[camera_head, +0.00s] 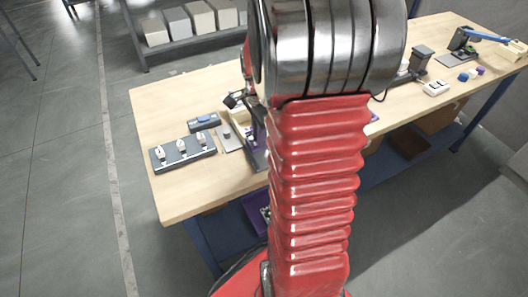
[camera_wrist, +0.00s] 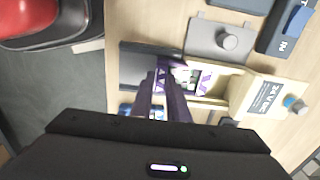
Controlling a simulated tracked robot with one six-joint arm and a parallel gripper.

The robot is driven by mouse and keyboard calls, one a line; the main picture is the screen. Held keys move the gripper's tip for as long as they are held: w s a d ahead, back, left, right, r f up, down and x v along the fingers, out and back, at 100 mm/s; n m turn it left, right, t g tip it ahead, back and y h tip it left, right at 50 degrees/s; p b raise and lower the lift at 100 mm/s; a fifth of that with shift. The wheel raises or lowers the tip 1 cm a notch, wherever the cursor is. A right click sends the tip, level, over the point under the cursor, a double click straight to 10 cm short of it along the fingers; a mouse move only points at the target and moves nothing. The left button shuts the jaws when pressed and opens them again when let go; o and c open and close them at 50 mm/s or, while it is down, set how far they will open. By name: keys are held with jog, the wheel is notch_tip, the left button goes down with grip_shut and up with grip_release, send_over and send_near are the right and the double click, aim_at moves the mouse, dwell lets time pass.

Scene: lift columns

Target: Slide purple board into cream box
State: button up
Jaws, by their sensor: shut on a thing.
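In the wrist view my gripper (camera_wrist: 165,75) is shut on the purple board (camera_wrist: 200,80), with its dark fingers at the board's left end. The board shows purple with white and dark parts. The cream box (camera_wrist: 242,92) lies just right of my fingers, with a printed label and round knobs at its right end. The board's right part lies between the box's cream side walls; how deep it sits I cannot tell. In the head view my arm covers most of the box, and a bit of purple (camera_head: 259,133) shows at the arm's left edge.
A dark tray (camera_wrist: 140,65) lies left of the box. A grey plate with a knob (camera_wrist: 220,40) and a blue-and-dark device (camera_wrist: 288,30) lie close by. In the head view a dark strip with several white switches (camera_head: 182,151) stands near the table's left edge. Bare wood lies behind.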

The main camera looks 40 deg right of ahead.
jog(key=shift+w+d, duration=0.2)
jog(key=shift+w, duration=0.5)
jog(key=shift+w+d, duration=0.2)
jog(key=shift+w, duration=0.45)
jog(key=shift+w+d, duration=0.2)
jog(key=shift+w, duration=0.5)
jog(key=o, duration=0.8)
jog(key=shift+c, duration=0.2)
notch_tip(320, 180, up, 6)
dwell(0.4)
dwell(0.5)
